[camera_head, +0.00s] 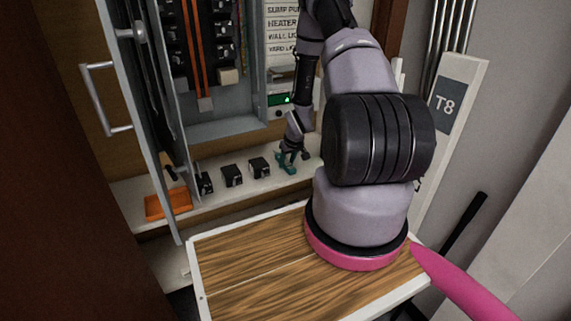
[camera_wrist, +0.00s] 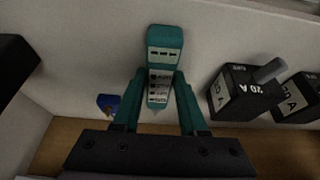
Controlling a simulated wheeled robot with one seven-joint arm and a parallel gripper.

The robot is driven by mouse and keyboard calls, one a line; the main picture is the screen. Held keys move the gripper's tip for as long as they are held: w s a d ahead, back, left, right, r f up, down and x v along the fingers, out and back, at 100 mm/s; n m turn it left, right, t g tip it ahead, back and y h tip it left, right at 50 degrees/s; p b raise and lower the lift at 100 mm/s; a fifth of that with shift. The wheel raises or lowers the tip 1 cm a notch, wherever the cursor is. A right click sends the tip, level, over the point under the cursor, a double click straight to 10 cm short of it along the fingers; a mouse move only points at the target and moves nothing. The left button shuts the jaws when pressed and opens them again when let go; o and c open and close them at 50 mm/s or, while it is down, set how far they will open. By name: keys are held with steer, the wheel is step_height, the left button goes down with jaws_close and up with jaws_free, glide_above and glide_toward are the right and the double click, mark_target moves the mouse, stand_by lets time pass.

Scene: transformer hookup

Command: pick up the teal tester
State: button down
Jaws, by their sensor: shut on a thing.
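The teal tester (camera_wrist: 164,42) is a small teal block with a white face and dark markings. It stands between the two teal fingers of my gripper (camera_wrist: 158,98) in the wrist view. The fingers are shut on its sides. In the head view my gripper (camera_head: 289,165) is at the white shelf, to the right of the black blocks. The tester is hard to tell apart from the fingers there. I cannot tell whether the tester still touches the shelf.
Several black blocks (camera_head: 232,175) stand on the white shelf (camera_head: 215,193), left of my gripper. One black block (camera_wrist: 241,92) is close to the right finger in the wrist view. An orange tray (camera_head: 167,204) sits at the shelf's left, by the open cabinet door (camera_head: 150,120).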

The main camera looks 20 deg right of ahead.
steer(key=shift+r, duration=0.1)
step_height(320, 180, up, 10)
stand_by(0.4)
steer(key=shift+s, duration=0.1)
stand_by(0.4)
